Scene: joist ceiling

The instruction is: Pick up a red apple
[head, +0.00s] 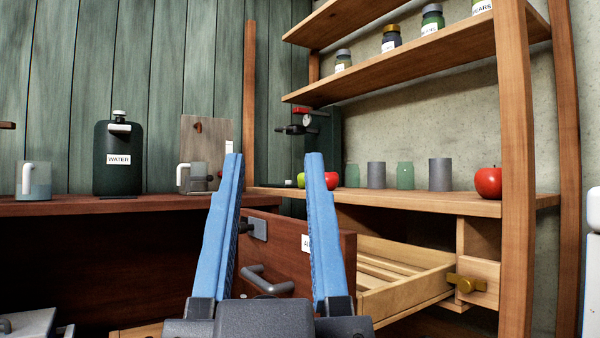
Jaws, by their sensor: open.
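A red apple (488,182) sits on the right end of the wooden shelf counter, beside the upright post. A second red apple (331,180) is on the same counter further left, partly hidden behind the right finger of my gripper. My gripper (274,160) is open and empty, its two blue fingers pointing up in the middle of the view. The further-left apple shows just beside the right fingertip, but appears well beyond it. A green apple (301,180) shows between the fingers, also partly hidden.
Several grey and green cups (405,176) stand between the red apples. An open wooden drawer (400,285) juts out below the counter (420,197). A wooden post (515,170) rises close to the right apple. A water canister (118,160) and mugs stand on the left counter.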

